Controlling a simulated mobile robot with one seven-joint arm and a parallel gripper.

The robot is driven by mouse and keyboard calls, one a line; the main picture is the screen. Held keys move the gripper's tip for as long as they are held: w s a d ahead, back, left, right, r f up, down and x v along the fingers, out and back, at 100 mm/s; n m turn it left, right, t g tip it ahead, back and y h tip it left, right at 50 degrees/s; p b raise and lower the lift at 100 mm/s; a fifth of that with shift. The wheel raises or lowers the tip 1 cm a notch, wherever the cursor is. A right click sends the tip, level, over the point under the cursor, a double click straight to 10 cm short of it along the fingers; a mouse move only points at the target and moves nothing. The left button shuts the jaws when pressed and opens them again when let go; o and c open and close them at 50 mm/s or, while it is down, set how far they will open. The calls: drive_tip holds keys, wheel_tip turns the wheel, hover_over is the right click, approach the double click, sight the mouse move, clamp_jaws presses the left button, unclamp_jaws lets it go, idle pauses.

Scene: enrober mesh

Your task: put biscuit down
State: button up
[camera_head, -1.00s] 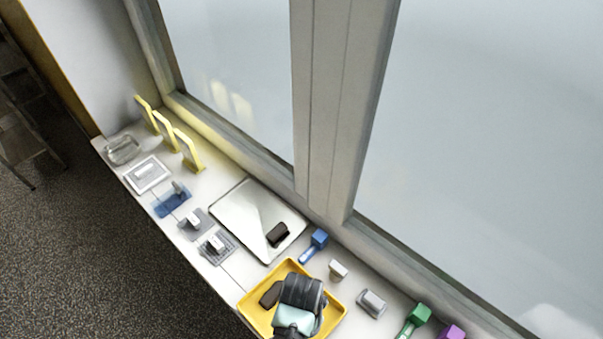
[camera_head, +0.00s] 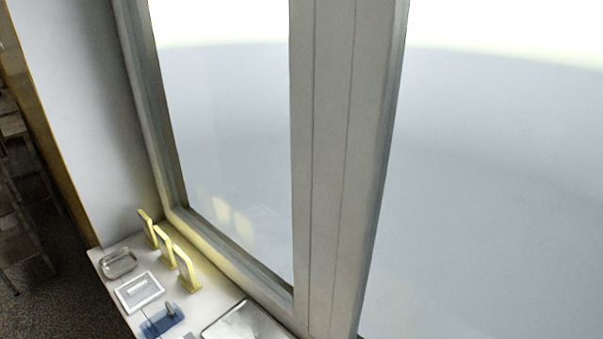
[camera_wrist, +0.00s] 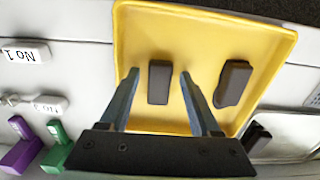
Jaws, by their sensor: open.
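In the wrist view, my gripper (camera_wrist: 159,76) is open over the yellow tray (camera_wrist: 190,25). A dark brown biscuit (camera_wrist: 159,84) lies on the tray floor between the two fingers, with a gap on each side. A second dark biscuit (camera_wrist: 233,84) lies in the same tray, to the right of the right finger. I cannot tell how high the fingertips are above the tray. The head view does not show my gripper, the yellow tray or the biscuits.
Another dark piece (camera_wrist: 257,137) lies on a pale tray at the right. Tags (camera_wrist: 25,54), a green tool (camera_wrist: 57,148) and a purple one (camera_wrist: 22,148) lie left. The head view shows yellow upright frames (camera_head: 165,250), a glass dish (camera_head: 118,264) and a window post (camera_head: 340,150).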

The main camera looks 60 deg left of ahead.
wheel_tip(320, 180, up, 12)
idle(0.4)
idle(0.3)
